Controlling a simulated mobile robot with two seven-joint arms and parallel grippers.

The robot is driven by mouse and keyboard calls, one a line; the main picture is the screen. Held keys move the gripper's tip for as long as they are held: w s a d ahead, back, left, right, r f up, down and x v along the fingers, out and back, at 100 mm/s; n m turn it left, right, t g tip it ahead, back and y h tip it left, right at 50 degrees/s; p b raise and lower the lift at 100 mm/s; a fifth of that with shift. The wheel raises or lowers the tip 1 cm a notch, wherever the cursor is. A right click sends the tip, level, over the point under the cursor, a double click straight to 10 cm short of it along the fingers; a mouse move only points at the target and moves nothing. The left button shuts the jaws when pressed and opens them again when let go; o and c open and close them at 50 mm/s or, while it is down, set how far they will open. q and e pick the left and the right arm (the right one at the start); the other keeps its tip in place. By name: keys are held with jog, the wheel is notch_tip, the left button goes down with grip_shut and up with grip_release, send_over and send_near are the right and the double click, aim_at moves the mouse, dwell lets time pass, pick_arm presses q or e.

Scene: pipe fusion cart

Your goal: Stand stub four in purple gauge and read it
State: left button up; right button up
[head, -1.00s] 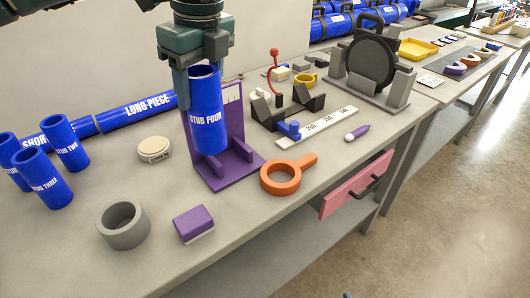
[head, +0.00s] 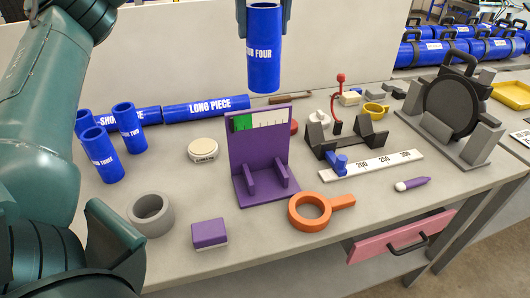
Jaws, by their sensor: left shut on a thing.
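My left gripper (head: 264,14), at the top edge of the head view, is shut on the upper part of stub four (head: 263,62), a blue tube with white lettering. Stub four hangs upright, its lower end just above the top of the gauge in the picture; how far behind or in front it is I cannot tell. The purple gauge (head: 256,150) stands on the bench with an upright back plate, a green band and scale marks near its top, and two ribs on its base. Its base is empty. My right gripper is not in view.
Stub two (head: 130,130), stub three (head: 102,157) and the long piece (head: 205,107) lie or stand at left and back. A grey ring (head: 151,228), purple block (head: 209,233) and orange ring (head: 294,222) are near the front edge. A white ruler (head: 395,162) lies right of the gauge.

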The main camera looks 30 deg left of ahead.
pick_arm(q)
notch_tip(320, 180, down, 26)
jog(key=b, duration=0.3)
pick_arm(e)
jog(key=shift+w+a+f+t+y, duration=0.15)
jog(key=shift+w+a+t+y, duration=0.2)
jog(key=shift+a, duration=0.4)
pick_arm(q)
jog(key=shift+f, duration=0.2)
jog(key=shift+f, duration=0.15)
jog(key=o, duration=1.4)
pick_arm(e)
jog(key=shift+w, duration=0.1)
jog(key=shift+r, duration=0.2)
